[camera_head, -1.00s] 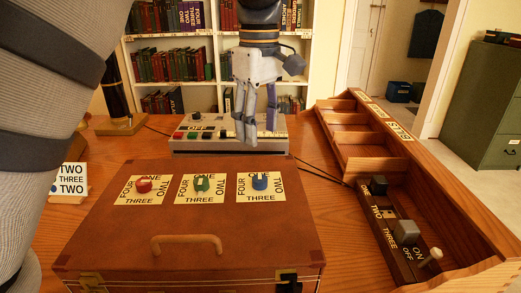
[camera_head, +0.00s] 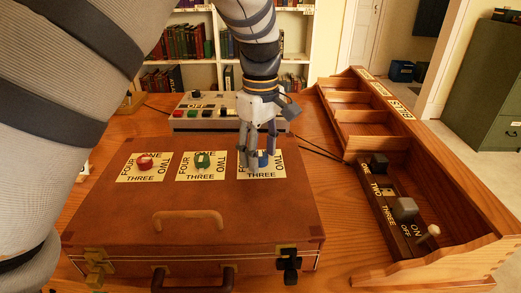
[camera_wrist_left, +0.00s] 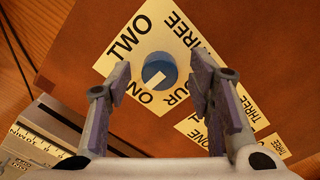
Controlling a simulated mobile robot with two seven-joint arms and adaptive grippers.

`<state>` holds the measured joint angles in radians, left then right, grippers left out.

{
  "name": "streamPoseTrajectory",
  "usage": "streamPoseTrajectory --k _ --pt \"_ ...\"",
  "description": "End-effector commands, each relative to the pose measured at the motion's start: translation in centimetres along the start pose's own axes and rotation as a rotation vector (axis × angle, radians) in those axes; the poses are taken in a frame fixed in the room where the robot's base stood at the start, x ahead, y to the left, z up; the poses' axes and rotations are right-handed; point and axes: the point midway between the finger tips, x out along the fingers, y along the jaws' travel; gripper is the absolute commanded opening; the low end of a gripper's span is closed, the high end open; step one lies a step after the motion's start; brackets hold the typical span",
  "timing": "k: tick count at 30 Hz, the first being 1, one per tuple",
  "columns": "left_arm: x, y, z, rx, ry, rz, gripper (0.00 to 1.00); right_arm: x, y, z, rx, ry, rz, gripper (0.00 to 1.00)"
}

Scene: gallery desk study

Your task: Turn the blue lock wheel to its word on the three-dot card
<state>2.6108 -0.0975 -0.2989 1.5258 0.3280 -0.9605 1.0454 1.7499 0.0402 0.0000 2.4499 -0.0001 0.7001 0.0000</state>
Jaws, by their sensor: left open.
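The blue lock wheel (camera_head: 263,160) sits on a cream word plate at the right of the brown case's lid. My open left gripper (camera_head: 261,163) comes down over it and partly hides it. In the left wrist view, the blue wheel (camera_wrist_left: 160,68) shows between the spread fingers (camera_wrist_left: 161,78), with gaps on both sides. Its pale pointer mark points toward the word ONE. My right gripper is not in view.
A red wheel (camera_head: 145,161) and a green wheel (camera_head: 203,160) sit on their own plates to the left. The case handle (camera_head: 187,216) rises in front. A grey button box (camera_head: 200,112) stands behind, and a wooden tray (camera_head: 470,225) with switches stands at right.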

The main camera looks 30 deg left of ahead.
Motion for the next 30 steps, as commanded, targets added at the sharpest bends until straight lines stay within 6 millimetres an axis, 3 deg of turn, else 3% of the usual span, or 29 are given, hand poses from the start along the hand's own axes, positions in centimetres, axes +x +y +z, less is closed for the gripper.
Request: streamPoseTrajectory --k 1,6,8,20,30 --pt "0.0 0.0 0.0 0.000 0.000 0.000 0.48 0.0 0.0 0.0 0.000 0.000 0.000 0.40" --pt "0.0 0.0 0.0 0.000 0.000 0.000 0.09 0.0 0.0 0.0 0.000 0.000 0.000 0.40" --pt "0.0 0.0 0.0 0.000 0.000 0.000 0.00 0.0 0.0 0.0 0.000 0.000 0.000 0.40" --pt "-0.2 0.0 0.0 0.071 -0.001 0.001 0.00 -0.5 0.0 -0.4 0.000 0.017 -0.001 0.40" --pt "-0.2 -0.1 0.0 0.343 -0.002 0.000 0.00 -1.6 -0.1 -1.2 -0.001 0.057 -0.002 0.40"
